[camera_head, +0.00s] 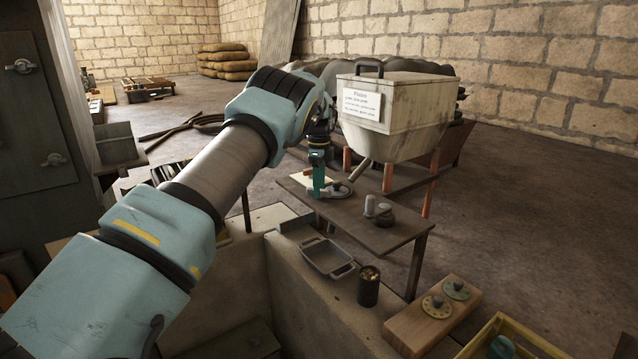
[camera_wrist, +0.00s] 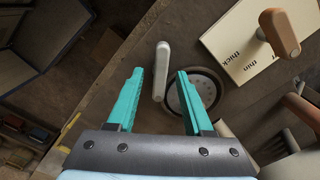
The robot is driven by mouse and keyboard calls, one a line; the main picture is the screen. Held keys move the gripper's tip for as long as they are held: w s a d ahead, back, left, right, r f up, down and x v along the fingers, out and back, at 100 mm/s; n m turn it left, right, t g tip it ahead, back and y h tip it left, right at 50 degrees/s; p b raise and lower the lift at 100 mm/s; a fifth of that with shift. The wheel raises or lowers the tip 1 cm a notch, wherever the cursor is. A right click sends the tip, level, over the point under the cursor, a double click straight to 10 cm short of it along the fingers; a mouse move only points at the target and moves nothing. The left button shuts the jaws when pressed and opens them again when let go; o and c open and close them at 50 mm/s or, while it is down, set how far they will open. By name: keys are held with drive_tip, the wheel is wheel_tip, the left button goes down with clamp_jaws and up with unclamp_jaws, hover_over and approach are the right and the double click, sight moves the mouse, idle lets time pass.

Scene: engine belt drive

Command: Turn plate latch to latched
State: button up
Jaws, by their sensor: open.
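In the wrist view a pale, rounded lever (camera_wrist: 161,62) stands between the two teal fingers of my gripper (camera_wrist: 160,73), with a gap on each side. It looks like the plate latch, but no label on it shows. My gripper is open and holds nothing. In the head view my gripper (camera_head: 318,180) is over the far left part of the small dark table (camera_head: 385,236), and the lever is too small to make out.
A cream card reading "thin" and "thick" (camera_wrist: 240,62) carries a brown knob (camera_wrist: 277,32) right of the fingers. A grey hopper (camera_head: 420,120) stands behind the table. A shallow tray (camera_head: 327,258) and a dark can (camera_head: 369,287) are in front.

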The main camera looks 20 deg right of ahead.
drive_tip(key=shift+f, duration=0.2)
drive_tip(key=shift+c, duration=0.2)
clamp_jaws()
idle(0.4)
